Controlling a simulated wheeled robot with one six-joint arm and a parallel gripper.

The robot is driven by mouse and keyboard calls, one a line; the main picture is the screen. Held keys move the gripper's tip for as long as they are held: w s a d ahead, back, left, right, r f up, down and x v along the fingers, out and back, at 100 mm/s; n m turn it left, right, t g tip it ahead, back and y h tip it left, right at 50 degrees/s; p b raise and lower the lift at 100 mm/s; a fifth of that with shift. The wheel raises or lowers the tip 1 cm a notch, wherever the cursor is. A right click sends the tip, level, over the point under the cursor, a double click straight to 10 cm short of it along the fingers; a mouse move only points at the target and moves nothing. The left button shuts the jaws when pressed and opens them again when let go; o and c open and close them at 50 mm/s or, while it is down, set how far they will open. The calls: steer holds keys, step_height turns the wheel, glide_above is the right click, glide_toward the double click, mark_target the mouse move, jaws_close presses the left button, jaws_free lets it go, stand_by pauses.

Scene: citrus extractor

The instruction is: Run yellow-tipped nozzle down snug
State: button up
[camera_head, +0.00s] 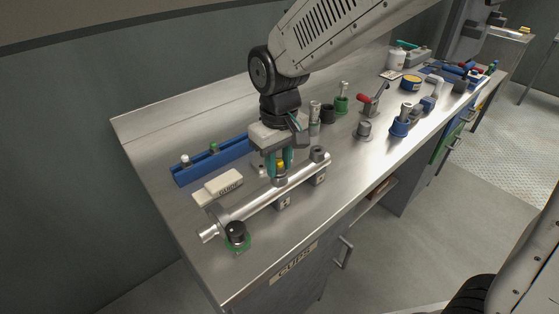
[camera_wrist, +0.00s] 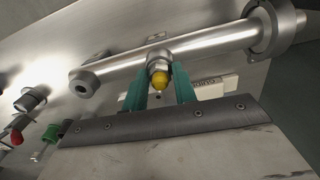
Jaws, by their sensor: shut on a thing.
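The yellow-tipped nozzle (camera_wrist: 158,80) has a round yellow end and a metal hex body. In the head view its yellow tip (camera_head: 280,165) shows between the fingers. My gripper (camera_head: 280,162) points down with its green fingers shut on the nozzle; the fingers also show in the wrist view (camera_wrist: 159,92). The nozzle stands at a port on the middle of a silver pipe (camera_head: 247,208), which also crosses the wrist view (camera_wrist: 205,41). I cannot tell how deep the nozzle sits in the port.
The pipe rests on blocks (camera_head: 283,203) on the steel bench. A white labelled block (camera_head: 218,188) and a blue rack (camera_head: 212,160) lie to the left. A dark cap with a green base (camera_head: 236,237) stands in front. Several fittings and a red-handled clamp (camera_head: 369,101) stand to the right.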

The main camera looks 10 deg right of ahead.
steer(key=shift+m, duration=0.9)
steer(key=shift+c, duration=0.2)
steer(key=shift+w+m, duration=0.1)
steer(key=shift+m, duration=0.7)
steer(key=shift+m, duration=0.9)
